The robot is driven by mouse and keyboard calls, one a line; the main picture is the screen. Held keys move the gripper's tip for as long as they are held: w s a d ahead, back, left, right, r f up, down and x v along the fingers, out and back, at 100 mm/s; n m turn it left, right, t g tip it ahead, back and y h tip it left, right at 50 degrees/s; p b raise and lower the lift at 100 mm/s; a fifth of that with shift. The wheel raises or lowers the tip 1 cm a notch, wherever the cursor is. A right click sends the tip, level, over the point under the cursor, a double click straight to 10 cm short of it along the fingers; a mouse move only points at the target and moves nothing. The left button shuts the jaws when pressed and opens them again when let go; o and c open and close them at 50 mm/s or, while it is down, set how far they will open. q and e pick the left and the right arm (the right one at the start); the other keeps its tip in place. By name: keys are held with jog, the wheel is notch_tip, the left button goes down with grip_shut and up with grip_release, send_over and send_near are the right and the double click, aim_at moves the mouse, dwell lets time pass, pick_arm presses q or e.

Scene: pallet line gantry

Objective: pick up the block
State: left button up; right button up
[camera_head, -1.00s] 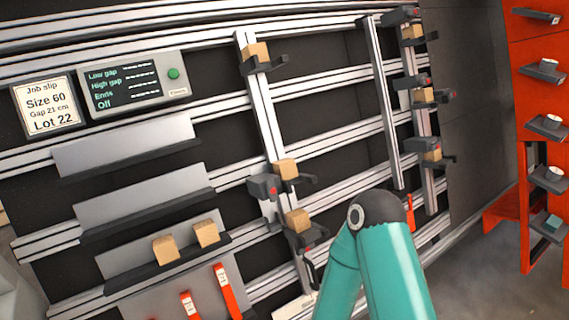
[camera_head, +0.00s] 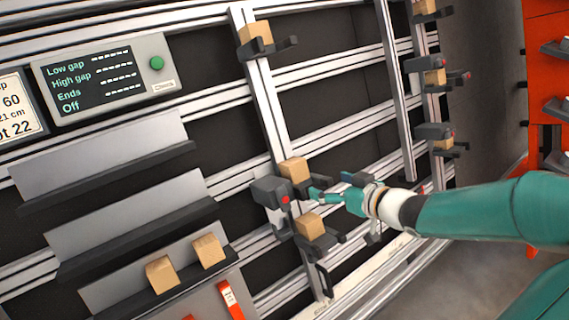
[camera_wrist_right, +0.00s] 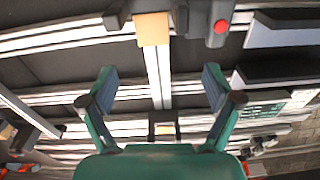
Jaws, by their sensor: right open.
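Several tan wooden blocks are in the head view. One block (camera_head: 294,169) sits on the near upright beside a grey clamp (camera_head: 270,192) with a red button. Another block (camera_head: 309,226) sits on a dark bracket just below it. My right gripper (camera_head: 318,195) reaches in from the right, close beside these two blocks. In the right wrist view my right gripper (camera_wrist_right: 160,88) is open and empty, its fingers wide apart. A block (camera_wrist_right: 152,28) shows ahead of the fingers at the top, apart from them; I cannot tell which of the two it is. My left gripper is not in view.
A block (camera_head: 255,35) sits high on the same upright. Two more blocks, one left (camera_head: 161,274) and one right (camera_head: 208,250), stand on the lowest ledge. A control box (camera_head: 108,78) is at upper left. The far upright (camera_head: 435,110) holds more blocks. Rails and brackets crowd the area.

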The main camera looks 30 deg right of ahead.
jog(key=r, duration=0.2)
jog(key=b, duration=0.2)
send_near(297, 164)
jog(key=x, duration=0.5)
jog(key=shift+w+f, duration=0.2)
jog(key=shift+w, duration=0.1)
jog(key=shift+x, duration=3)
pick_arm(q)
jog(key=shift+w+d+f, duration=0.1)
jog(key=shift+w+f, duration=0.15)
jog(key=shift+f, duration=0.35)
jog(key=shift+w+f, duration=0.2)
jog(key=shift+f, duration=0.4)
pick_arm(e)
jog(key=shift+d+r, duration=0.1)
jog(key=c, duration=1.3)
